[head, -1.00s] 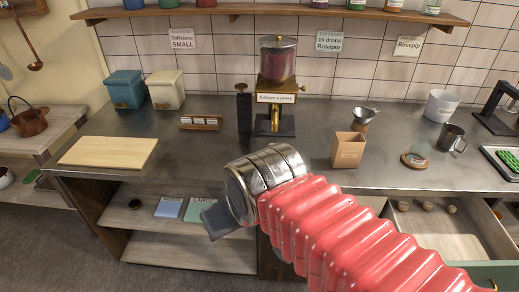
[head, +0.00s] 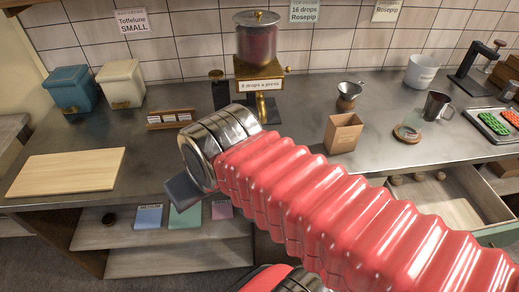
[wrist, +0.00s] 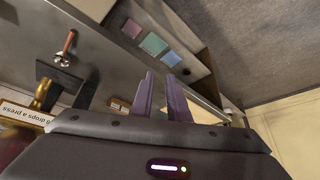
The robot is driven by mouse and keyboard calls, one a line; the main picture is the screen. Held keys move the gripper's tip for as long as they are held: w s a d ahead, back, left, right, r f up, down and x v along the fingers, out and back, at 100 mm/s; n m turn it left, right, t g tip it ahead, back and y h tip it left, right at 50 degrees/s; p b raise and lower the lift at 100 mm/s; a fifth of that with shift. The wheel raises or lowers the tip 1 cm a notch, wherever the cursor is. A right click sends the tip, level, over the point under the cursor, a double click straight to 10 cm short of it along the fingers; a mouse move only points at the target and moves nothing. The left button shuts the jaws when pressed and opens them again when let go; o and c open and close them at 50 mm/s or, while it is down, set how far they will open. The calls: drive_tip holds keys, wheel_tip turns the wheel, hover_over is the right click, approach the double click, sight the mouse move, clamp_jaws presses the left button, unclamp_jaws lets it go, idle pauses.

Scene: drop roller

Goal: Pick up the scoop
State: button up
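In the wrist view, a small item with a reddish-brown handle and a shiny metal end (wrist: 65,48) lies on the counter by the dispenser's dark base. It looks like the scoop, but it is too small to be sure. My arm seems to hide that spot in the head view, where I see no clear scoop. My gripper (head: 184,194) hangs over the counter's front edge, left of the dispenser. In the wrist view, the two purple-grey fingers of my gripper (wrist: 162,92) stand apart with nothing between them. The gripper is clear of the handled item.
The drop dispenser (head: 257,45) stands at the back. A brown paper box (head: 343,134), a metal funnel (head: 350,90) and a dark mug (head: 437,105) are to the right. A wooden board (head: 66,171) lies left. An open drawer (head: 455,200) juts out at right.

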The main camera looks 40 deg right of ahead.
drive_tip(key=shift+w+d, duration=0.1)
drive_tip(key=w+d+r+m+g, duration=0.1)
drive_tip(key=w+d+m+g, duration=0.1)
drive_tip(key=w+d, duration=0.3)
drive_tip(key=w+d+m+g, duration=0.1)
drive_tip(key=w+d+m, duration=0.15)
drive_tip(key=d, duration=0.55)
drive_tip(key=w+d+f+m+y, duration=0.1)
drive_tip(key=d+f, duration=0.1)
drive_tip(key=d, duration=0.6)
drive_tip(key=d+f+m+g+y, duration=0.1)
drive_tip(key=d+f, duration=0.1)
drive_tip(key=d, duration=0.7)
drive_tip(key=shift+w+d, duration=0.25)
drive_tip(key=shift+w, duration=0.1)
drive_tip(key=shift+f, duration=0.15)
drive_tip(key=x, duration=0.8)
drive_tip(key=shift+f, duration=0.2)
